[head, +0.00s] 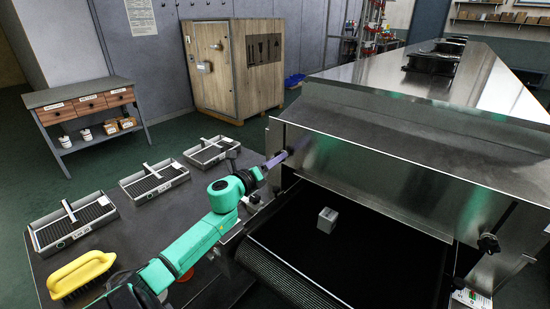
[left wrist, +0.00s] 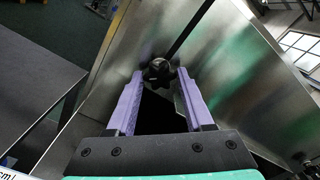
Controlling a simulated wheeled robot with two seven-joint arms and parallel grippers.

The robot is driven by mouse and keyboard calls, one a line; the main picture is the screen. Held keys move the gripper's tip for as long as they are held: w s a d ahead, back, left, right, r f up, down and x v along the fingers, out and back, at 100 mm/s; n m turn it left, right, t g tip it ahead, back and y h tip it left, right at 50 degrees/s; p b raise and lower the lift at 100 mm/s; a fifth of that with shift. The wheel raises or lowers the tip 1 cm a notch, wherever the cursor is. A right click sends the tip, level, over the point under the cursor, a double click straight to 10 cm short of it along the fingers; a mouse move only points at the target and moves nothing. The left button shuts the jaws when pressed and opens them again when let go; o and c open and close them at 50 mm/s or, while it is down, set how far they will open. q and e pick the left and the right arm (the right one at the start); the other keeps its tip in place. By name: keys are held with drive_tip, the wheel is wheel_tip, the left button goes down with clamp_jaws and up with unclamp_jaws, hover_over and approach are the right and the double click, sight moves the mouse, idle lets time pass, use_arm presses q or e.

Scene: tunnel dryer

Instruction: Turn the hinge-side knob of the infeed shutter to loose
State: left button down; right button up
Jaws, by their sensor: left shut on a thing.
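The infeed shutter (head: 400,170) is a steel panel across the mouth of the dryer. A black lobed knob (left wrist: 159,71) sits at its left end and shows in the left wrist view between my fingertips. My left gripper (head: 279,159) has purple fingers and is shut on this knob; in the head view the fingers largely hide it. The same gripper fills the lower middle of the left wrist view (left wrist: 160,80). A second black knob (head: 488,243) is at the right end of the shutter, apart from my gripper. My right gripper is in neither view.
A small grey box (head: 327,219) stands on the black belt (head: 370,255) below the shutter. The table (head: 150,220) at left carries several metal trays and a yellow-handled brush (head: 81,274). A wooden cabinet (head: 236,70) and a drawer bench (head: 85,100) stand behind.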

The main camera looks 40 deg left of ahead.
use_arm(q)
drive_tip(key=n+p, duration=0.9)
drive_tip(key=n, duration=0.9)
drive_tip(key=shift+n+p, duration=0.3)
drive_tip(key=shift+p, duration=0.05)
drive_tip(key=shift+c, duration=1.4)
unclamp_jaws()
drive_tip(key=shift+s, duration=0.1)
drive_tip(key=s+b, duration=0.1)
drive_tip(key=s, duration=1.3)
drive_tip(key=shift+s+d, duration=0.15)
drive_tip(key=shift+s, duration=0.05)
